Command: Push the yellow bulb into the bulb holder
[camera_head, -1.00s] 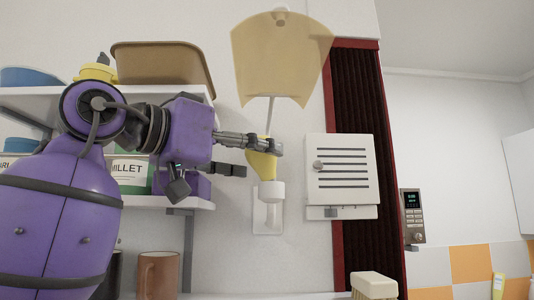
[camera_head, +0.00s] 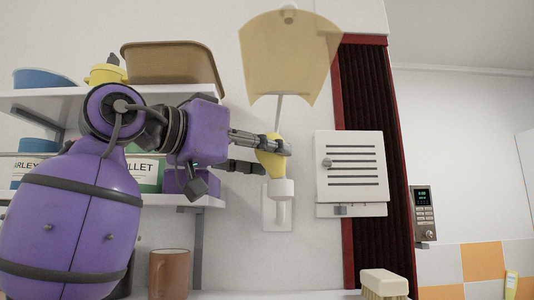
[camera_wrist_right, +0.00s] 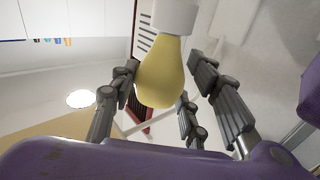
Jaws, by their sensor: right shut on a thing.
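The yellow bulb (camera_head: 270,164) stands upright with its narrow end down at the white bulb holder (camera_head: 280,188) on the wall. How deep it sits in the holder's cup cannot be told. My right gripper (camera_head: 268,158) comes in from the left and is shut on the bulb, with one finger across its upper part and one lower at its left side. In the right wrist view the bulb (camera_wrist_right: 160,75) lies between the fingers (camera_wrist_right: 160,95), and its narrow end meets the white cup of the holder (camera_wrist_right: 175,15). My left gripper is not in view.
A translucent tan lampshade (camera_head: 290,60) hangs just above the bulb on the wall. A white slatted box (camera_head: 352,170) is to the right of the holder. Shelves (camera_head: 190,92) with tins and a brown tray (camera_head: 170,62) are behind my arm. A mug (camera_head: 168,272) and a brush (camera_head: 384,284) stand below.

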